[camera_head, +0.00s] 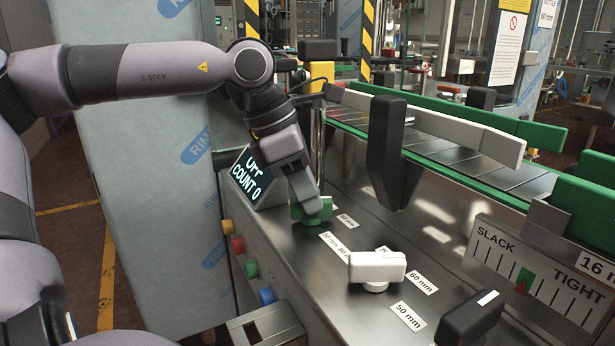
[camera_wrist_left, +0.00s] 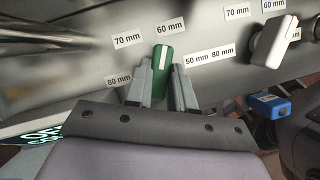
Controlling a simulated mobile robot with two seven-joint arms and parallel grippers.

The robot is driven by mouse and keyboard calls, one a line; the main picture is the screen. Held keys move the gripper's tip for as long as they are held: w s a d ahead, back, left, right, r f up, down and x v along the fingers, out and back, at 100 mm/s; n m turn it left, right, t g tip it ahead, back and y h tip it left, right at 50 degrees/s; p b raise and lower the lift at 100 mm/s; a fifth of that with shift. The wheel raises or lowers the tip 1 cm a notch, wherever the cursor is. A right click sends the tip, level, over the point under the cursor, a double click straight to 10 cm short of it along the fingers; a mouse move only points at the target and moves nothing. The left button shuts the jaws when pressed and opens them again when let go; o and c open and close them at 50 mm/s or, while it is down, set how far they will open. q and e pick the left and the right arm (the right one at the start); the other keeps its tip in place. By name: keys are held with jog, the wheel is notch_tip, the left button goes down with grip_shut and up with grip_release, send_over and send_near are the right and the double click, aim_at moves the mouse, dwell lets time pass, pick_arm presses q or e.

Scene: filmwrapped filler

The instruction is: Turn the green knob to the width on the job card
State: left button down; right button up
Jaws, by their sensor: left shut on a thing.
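The green knob (camera_head: 312,208) stands on the steel deck by the display. My left gripper (camera_head: 316,207) is shut on it from above, hiding much of it in the head view. In the left wrist view the green knob (camera_wrist_left: 174,73) sits between the two fingers of the left gripper (camera_wrist_left: 167,85). Its white line points up the picture, roughly at its 60 mm label (camera_wrist_left: 170,26). Labels for 70, 50 and 80 mm surround it. A card at the upper right (camera_head: 547,13), cut by the frame, reads 60 mm. My right gripper is not in view.
A white knob (camera_head: 377,267) with its own mm labels stands nearer. A black knob (camera_head: 470,318) is at lower right, a dark upright block (camera_head: 393,150) behind. The display (camera_head: 250,178) reads OFF, COUNT 0. Coloured buttons (camera_head: 238,245) line the side. A SLACK–TIGHT gauge (camera_head: 537,278) is right.

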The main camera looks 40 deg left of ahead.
pick_arm(q)
jog(key=shift+m+g+p, duration=0.3)
jog(key=shift+m+p, duration=0.05)
jog(key=shift+m, duration=0.25)
jog(key=c, duration=1)
grip_release()
jog(key=shift+o, duration=0.2)
jog(key=p+v, duration=0.1)
jog(key=v, duration=0.6)
jog(key=shift+a, duration=0.15)
